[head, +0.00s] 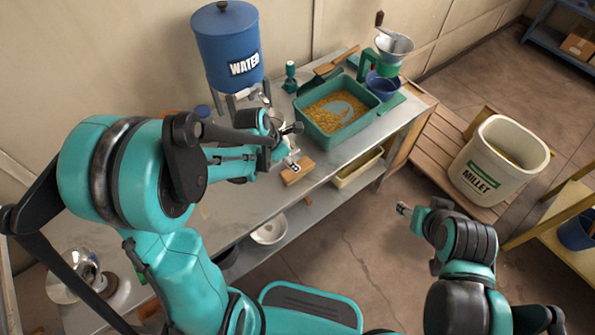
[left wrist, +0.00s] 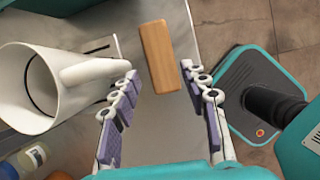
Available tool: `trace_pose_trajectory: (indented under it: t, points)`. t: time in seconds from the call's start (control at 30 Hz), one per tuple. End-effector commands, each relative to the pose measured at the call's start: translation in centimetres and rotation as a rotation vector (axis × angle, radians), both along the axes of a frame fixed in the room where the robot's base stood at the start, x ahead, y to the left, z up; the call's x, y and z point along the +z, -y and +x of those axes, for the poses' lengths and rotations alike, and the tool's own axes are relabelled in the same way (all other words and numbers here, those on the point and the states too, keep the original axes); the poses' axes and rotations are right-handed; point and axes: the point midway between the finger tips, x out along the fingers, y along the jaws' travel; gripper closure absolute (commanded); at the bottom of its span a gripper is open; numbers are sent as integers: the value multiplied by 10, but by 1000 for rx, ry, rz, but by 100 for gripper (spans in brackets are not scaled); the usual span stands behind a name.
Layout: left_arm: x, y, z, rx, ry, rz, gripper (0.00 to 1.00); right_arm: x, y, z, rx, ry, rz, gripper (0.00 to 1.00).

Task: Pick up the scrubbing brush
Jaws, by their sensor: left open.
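The scrubbing brush (head: 297,172) looks like a small light-brown wooden block lying on the metal table near its front edge. No bristles show. It also shows in the left wrist view (left wrist: 157,52), upper middle, just beyond the fingertips. My left gripper (head: 295,148) is open and empty, just left of and behind the brush in the head view. In the left wrist view its two fingers (left wrist: 160,72) are spread on either side of the brush's near end. My right gripper (head: 404,209) is away from the table, over the floor at the right; its fingers are too small to read.
A green tray (head: 318,129) of grain sits right of the brush. A blue water tank (head: 222,35) stands behind, and a millet bin (head: 470,172) at the right.

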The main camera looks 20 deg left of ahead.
Motion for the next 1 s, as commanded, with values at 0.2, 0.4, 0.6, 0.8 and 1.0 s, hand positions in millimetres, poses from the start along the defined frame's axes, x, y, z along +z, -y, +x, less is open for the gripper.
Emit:
trace_pose_trajectory:
  t: [0.2,0.4,0.6,0.8,1.0]
  points:
    - [-24,4,7,51,-20,-24,55,-10,0,0,0,0,0,49]
    - [-41,7,12,49,-19,-22,55,-20,0,0,0,0,0,49]
    - [-72,13,21,47,-18,-21,55,-39,0,0,0,0,0,49]
    - [-79,15,24,49,-18,-21,55,-41,0,0,0,0,0,49]
    - [-78,15,24,48,-18,-21,55,-40,0,0,0,0,0,49]
